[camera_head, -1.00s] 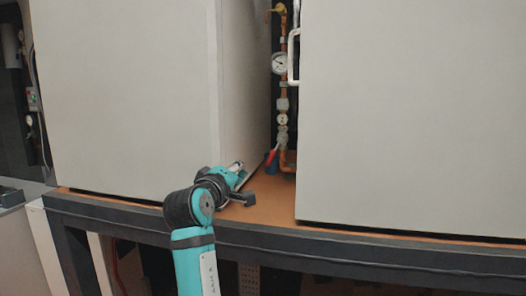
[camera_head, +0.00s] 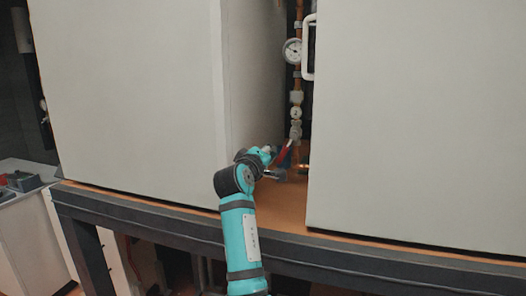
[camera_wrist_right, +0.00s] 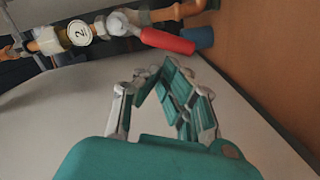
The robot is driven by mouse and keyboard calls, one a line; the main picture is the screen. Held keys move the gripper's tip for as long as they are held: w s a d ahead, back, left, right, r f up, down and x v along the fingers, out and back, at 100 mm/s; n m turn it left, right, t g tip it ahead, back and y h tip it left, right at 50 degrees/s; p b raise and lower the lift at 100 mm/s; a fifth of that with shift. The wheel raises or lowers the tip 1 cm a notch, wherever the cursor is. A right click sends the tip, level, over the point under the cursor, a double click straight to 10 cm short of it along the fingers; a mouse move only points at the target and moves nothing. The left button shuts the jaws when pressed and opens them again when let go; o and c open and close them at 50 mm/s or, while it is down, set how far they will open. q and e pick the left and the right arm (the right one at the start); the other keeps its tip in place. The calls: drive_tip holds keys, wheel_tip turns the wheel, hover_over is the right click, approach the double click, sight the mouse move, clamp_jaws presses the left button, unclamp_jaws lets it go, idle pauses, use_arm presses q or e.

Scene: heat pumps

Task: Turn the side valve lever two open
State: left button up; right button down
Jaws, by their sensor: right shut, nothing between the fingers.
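The side valve lever two is a red handle (camera_wrist_right: 168,41) on a silver valve body (camera_wrist_right: 120,23) in the right wrist view, beside a round white tag marked "2" (camera_wrist_right: 79,33). A blue piece (camera_wrist_right: 198,38) is at its far end. In the head view the red lever (camera_head: 285,152) slants low on the copper pipe in the gap between two white cabinets. My right gripper (camera_wrist_right: 166,72) is shut and empty, a little short of the lever and apart from it. In the head view it (camera_head: 277,170) is partly blurred at the gap. My left gripper is not in view.
White cabinets stand left (camera_head: 130,100) and right (camera_head: 415,120) of the narrow gap. A gauge (camera_head: 292,51) and a white cabinet handle (camera_head: 308,47) are above the valve. The brown shelf (camera_wrist_right: 255,60) lies close to the fingers. A dark frame edge (camera_head: 400,258) runs in front.

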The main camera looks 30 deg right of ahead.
sight(279, 158)
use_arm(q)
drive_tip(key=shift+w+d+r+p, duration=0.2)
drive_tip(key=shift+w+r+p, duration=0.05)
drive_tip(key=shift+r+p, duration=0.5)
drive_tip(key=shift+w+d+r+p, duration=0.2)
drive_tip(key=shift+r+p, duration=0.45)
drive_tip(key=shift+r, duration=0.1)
use_arm(e)
drive_tip(key=shift+s+d+f+n, duration=0.4)
drive_tip(key=shift+d+f+n, duration=0.1)
drive_tip(key=shift+f+n, duration=0.15)
drive_tip(key=shift+s+d+f+n, duration=0.35)
drive_tip(key=shift+d+f+n, duration=0.15)
drive_tip(key=shift+n, duration=0.25)
